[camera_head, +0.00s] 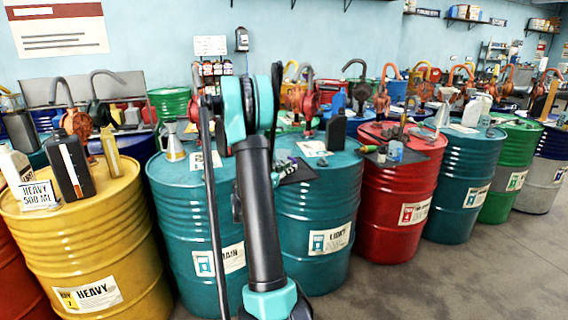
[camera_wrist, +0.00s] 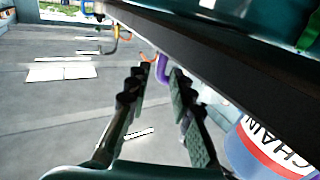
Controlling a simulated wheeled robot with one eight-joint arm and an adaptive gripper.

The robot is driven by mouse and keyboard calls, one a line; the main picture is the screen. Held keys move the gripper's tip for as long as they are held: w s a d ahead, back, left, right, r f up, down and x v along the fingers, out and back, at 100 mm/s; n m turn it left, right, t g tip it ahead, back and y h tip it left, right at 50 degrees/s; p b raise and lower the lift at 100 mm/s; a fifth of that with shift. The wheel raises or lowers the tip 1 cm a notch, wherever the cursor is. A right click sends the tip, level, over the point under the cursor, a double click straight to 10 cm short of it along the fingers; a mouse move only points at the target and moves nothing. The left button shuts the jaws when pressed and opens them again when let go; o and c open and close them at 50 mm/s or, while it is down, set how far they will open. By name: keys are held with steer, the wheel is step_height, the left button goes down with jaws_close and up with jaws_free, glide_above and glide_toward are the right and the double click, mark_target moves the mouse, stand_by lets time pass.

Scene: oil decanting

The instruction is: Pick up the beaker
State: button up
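I cannot pick out the beaker for certain. A small bluish vessel (camera_head: 395,151) on the red barrel (camera_head: 392,215) and an upright amber vessel (camera_head: 110,152) on the yellow barrel (camera_head: 95,240) are both too small to name surely. Grey floor shows behind the gap. In the head view my arm rises in front of the teal barrels and hides part of their tops; the fingers are not clear there.
Teal barrels (camera_head: 318,215) stand beside the yellow and red ones, with pumps, funnels and bottles crowding their tops. A dark bottle (camera_head: 68,165) stands on the yellow barrel. In the wrist view a labelled blue surface (camera_wrist: 245,150) is close at right. Floor (camera_head: 465,280) is clear at front right.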

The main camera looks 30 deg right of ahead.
steer(key=x, duration=0.4)
steer(key=shift+w+d+f, duration=0.15)
steer(key=shift+d, duration=0.2)
steer(key=shift+c, duration=0.2)
jaws_close()
